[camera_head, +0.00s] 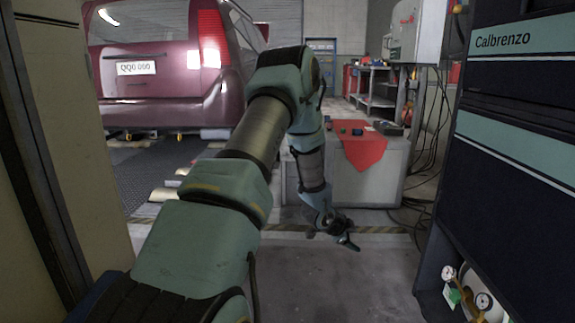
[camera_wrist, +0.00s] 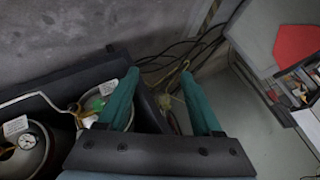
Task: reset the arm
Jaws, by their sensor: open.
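My arm reaches forward across the middle of the head camera view, bent at the elbow, with its end hanging down. My gripper (camera_head: 335,236) is low above the concrete floor, in front of a grey cabinet. In the wrist view my gripper (camera_wrist: 160,90) shows two green fingers spread apart, with nothing between them but floor and cables behind. It is open and empty.
A dark cabinet marked Calbrenzo (camera_head: 520,110) stands close on the right, with gas bottles (camera_head: 480,300) low inside. A grey cabinet (camera_head: 370,188) with a red cloth (camera_head: 362,150) stands ahead. A maroon car (camera_head: 160,60) is at left. Cables (camera_wrist: 185,65) lie on the floor.

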